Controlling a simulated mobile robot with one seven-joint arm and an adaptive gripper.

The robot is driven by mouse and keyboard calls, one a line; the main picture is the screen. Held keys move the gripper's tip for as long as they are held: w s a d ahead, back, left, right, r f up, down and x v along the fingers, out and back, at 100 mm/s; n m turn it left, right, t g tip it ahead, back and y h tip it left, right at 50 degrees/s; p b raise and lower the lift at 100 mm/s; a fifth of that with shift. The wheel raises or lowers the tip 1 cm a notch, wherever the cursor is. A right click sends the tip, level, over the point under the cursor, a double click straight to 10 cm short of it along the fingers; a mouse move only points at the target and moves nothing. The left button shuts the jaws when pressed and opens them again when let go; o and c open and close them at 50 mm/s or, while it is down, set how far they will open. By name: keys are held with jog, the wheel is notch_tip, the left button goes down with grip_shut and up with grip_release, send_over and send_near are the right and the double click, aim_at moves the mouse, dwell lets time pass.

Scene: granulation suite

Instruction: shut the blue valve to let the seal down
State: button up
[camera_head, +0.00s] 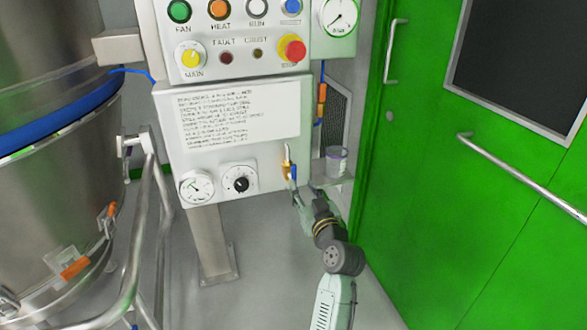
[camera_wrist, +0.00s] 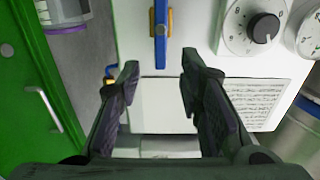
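The blue valve is a brass body with a narrow blue lever (camera_wrist: 160,28) on the lower right of the white control panel; in the head view the valve (camera_head: 286,168) is small and partly hidden by my gripper. My gripper (camera_wrist: 160,60) is open, its dark fingers on either side of the lever's free end in the wrist view. A gap shows between each finger and the lever. In the head view my gripper (camera_head: 298,190) is right at the valve. The blue seal (camera_head: 60,115) is a band around the steel vessel (camera_head: 60,190).
The control panel (camera_head: 182,150) carries a printed notice, a gauge (camera_head: 196,187) and a black dial (camera_head: 240,181). A cup (camera_head: 337,161) stands on a small shelf just right of the valve. A green door (camera_head: 440,200) is on the right; steel rails are on the left.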

aim_at(295, 174)
jog(key=p+x, duration=0.1)
jog(key=x, duration=0.7)
jog(key=shift+w+a, duration=0.1)
jog(key=shift+w, duration=0.2)
jog(key=shift+c, duration=0.5)
grip_shut()
